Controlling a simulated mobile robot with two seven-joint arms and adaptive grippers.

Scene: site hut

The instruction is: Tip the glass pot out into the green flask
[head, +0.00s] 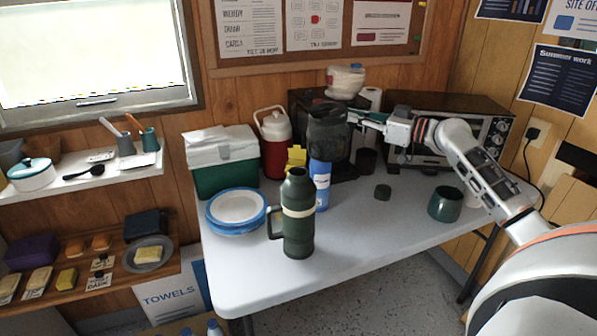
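The green flask (299,232) stands upright on the white table, near its front edge, with a pale band and its handle to the left. Its top looks dark and uncapped. The dark glass pot (328,138) is in the air behind and above the flask, roughly upright and apart from it. My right gripper (356,117) reaches in from the right and appears shut on the pot's handle; the fingertips are small and partly hidden. The pot's contents cannot be made out. My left gripper is not in view.
A blue bottle (320,186) stands right behind the flask. Blue-rimmed plates (236,208) lie to its left. A small dark green cap (382,192) and a green mug (445,204) are to the right. A red jug (274,150), a cooler (222,172) and an oven (455,125) stand behind.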

